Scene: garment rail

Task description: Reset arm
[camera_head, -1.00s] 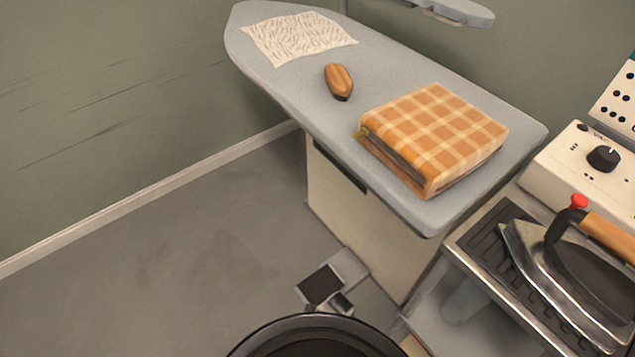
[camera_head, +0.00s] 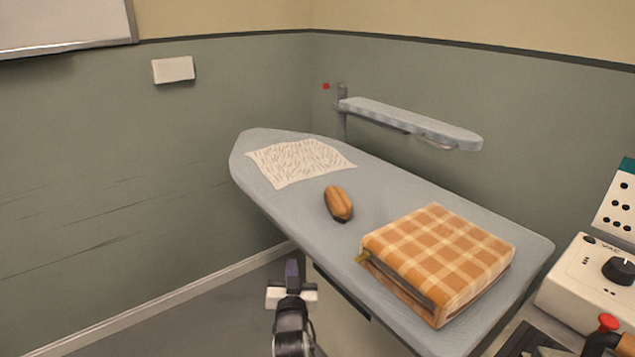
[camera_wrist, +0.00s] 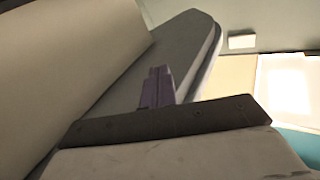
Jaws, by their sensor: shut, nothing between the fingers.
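My gripper (camera_head: 292,268) shows at the lower middle of the head view, in front of the ironing board's near edge and apart from the things on it. Its fingers are together and hold nothing. In the wrist view the purple fingertips (camera_wrist: 158,88) stand close together. The ironing board (camera_head: 390,195) carries a folded orange checked cloth (camera_head: 440,255), a wooden brush-like piece (camera_head: 338,203) and a flat white patterned cloth (camera_head: 298,161).
A narrow sleeve board (camera_head: 410,122) stands behind the ironing board. A control box (camera_head: 590,285) with a knob and part of an iron (camera_head: 606,340) are at the right. The floor (camera_head: 200,320) at the left is clear.

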